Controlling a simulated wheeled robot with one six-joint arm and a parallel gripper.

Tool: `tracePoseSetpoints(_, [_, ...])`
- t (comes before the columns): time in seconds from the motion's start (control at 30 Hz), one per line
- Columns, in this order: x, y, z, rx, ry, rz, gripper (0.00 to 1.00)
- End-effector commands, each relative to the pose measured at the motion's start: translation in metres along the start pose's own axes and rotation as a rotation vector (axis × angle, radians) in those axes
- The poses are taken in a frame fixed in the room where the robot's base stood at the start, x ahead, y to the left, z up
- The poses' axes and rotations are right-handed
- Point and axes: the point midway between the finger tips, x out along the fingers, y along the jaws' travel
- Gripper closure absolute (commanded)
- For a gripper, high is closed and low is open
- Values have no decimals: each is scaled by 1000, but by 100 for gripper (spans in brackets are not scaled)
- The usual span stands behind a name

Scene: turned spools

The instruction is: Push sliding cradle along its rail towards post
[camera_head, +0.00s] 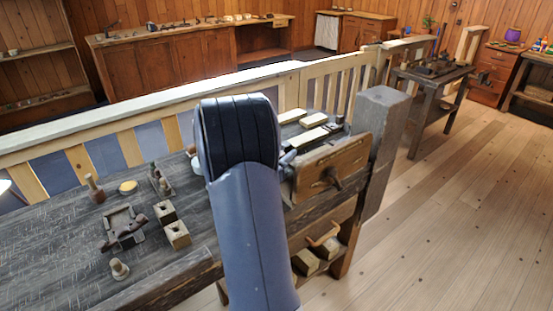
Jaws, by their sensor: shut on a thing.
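My arm rises through the middle of the view, and its bulky dark elbow hides part of the workbench (60,240). The gripper's fingers do not show; they are hidden behind the arm, and so is anything between them. A thick grey post (382,125) stands upright at the bench's right end. A brown wooden board (335,160) with a screw and handle stands at the bench's front edge, left of the post. I cannot make out for certain which thing is the sliding cradle, nor its rail.
On the bench left of my arm are a dark wooden device (124,228), two light blocks with holes (177,234) and small turned pieces (119,269). Pale blocks (307,136) lie to the right. A slatted railing (345,85) runs behind. The floor at right is clear.

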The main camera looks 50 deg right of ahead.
Motion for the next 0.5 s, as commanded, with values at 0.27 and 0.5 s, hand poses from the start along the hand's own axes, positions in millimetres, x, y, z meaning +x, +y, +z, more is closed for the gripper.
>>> tracePoseSetpoints(0.27, [1,0,1,1,-1,-2,100])
tracePoseSetpoints(0.5, [1,0,0,1,-1,-1,55])
